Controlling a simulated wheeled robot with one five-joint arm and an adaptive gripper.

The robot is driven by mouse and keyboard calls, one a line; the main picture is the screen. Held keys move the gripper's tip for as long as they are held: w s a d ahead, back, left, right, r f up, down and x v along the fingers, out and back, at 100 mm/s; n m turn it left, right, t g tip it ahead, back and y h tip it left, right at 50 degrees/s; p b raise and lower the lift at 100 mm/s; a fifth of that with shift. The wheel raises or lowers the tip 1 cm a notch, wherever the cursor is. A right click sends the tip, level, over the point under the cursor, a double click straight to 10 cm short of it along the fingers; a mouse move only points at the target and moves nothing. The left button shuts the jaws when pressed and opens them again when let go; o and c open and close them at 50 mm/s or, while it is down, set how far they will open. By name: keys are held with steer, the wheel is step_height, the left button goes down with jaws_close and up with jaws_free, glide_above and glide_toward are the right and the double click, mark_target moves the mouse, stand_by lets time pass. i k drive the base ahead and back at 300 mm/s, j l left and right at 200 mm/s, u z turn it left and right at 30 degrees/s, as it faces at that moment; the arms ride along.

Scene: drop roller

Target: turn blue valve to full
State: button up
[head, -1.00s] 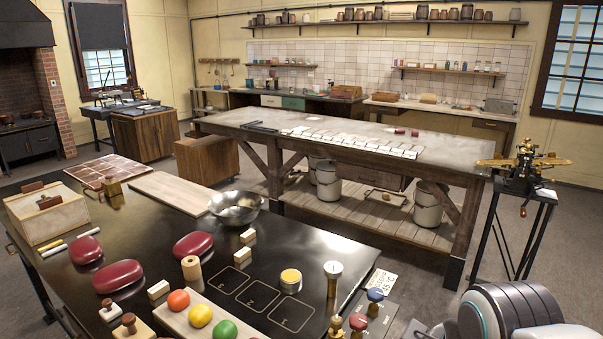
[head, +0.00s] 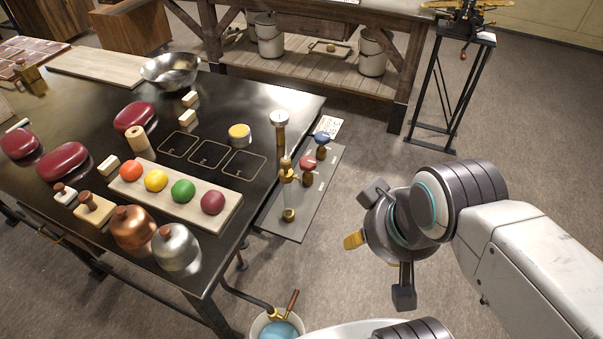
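The blue valve (head: 322,137) has a round blue knob on a brass stem. It stands near the far end of a grey plate (head: 296,221) at the right edge of the black table. A red valve (head: 308,163) stands just nearer to me. My gripper (head: 388,245) is at the right, apart from the valves. The valve's setting is too small to read.
A gauge on a brass post (head: 280,120) and brass fittings (head: 288,178) stand close left of the valves. A bucket (head: 277,327) is below the table's front corner. Floor right of the plate is clear.

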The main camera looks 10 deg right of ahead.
mark_target(322, 138)
steer(key=l+u, duration=0.95)
steer(key=u, duration=0.15)
steer(key=k+l+u, duration=0.15)
steer(key=u, duration=0.25)
steer(key=k+l+u, duration=0.15)
steer(key=l+u, duration=0.25)
steer(key=i+l+u, duration=0.1)
steer(key=l+u, duration=0.35)
steer(key=i+l+u, duration=0.1)
steer(key=l+u, duration=0.15)
steer(key=u, duration=0.15)
steer(key=l+u, duration=0.7)
steer(key=u, duration=0.15)
steer(key=l+u, duration=0.55)
